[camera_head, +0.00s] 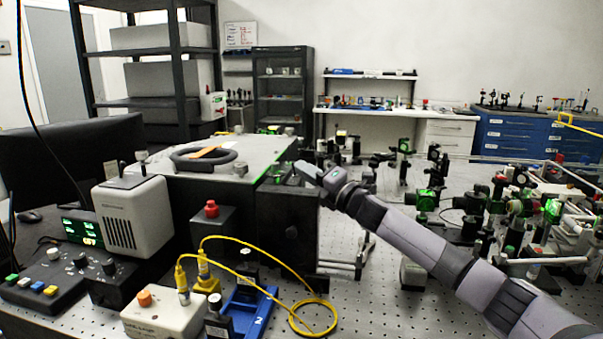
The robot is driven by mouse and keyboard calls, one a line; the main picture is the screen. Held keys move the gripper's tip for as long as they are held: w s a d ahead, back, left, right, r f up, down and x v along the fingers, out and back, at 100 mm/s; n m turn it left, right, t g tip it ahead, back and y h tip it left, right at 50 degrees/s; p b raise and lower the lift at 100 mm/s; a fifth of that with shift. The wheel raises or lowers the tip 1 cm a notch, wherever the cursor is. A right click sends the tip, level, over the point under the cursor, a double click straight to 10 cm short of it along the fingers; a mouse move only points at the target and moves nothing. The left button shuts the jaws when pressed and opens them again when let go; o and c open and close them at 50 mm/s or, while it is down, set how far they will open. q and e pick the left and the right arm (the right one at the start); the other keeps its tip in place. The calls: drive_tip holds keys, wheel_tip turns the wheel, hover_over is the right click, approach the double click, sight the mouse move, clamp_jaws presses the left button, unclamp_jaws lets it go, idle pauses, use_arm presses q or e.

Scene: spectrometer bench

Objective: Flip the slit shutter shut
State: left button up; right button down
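My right gripper (308,172) reaches in from the lower right and is at the black slit-side housing (290,215) on the right end of the big spectrometer box (235,160). Its tips are at the top of this housing. I cannot tell whether they touch it or whether the fingers are open or shut. The slit shutter cannot be made out; the gripper may cover it, and the housing face is dark. My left gripper is not in view.
Yellow cable (262,258) loops over the bench in front of the box. A blue fixture (250,310), a white box with an orange knob (163,313) and a grey lamp housing (131,218) stand at left. Optics mounts (470,215) crowd the right.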

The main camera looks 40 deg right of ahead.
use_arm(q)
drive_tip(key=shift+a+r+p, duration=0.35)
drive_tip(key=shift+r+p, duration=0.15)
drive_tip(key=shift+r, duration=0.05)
use_arm(e)
drive_tip(key=shift+w+d+r, duration=0.5)
drive_tip(key=shift+d+r, duration=0.05)
drive_tip(key=shift+d, duration=0.05)
